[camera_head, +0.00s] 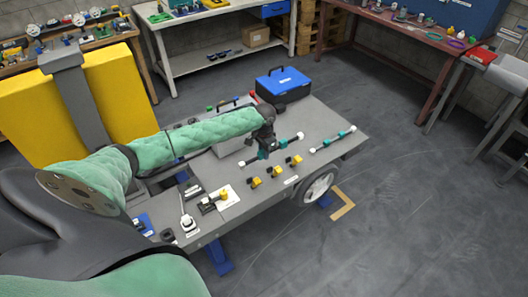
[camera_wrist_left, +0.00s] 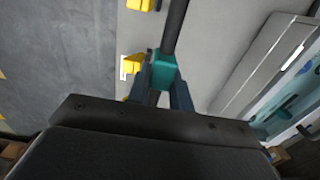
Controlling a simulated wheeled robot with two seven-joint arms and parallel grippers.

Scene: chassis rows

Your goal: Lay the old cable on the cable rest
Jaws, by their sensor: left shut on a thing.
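My left gripper (camera_head: 266,151) is shut on a dark cable (camera_head: 285,143) with teal collars and pale ends, over the table's middle. In the left wrist view the fingers (camera_wrist_left: 160,88) close around the teal collar (camera_wrist_left: 163,70), and the black cable (camera_wrist_left: 175,25) runs up from it. Whether the held cable touches the tabletop is hard to tell. I cannot tell which cable is the old one or which part is the cable rest. My right gripper is not in view.
Several yellow blocks (camera_head: 275,170) stand in a row in front of the held cable. A blue-lidded case (camera_head: 283,84) stands at the table's back. Small parts lie at the front left, near a white card (camera_head: 226,200). The front right tabletop is fairly bare.

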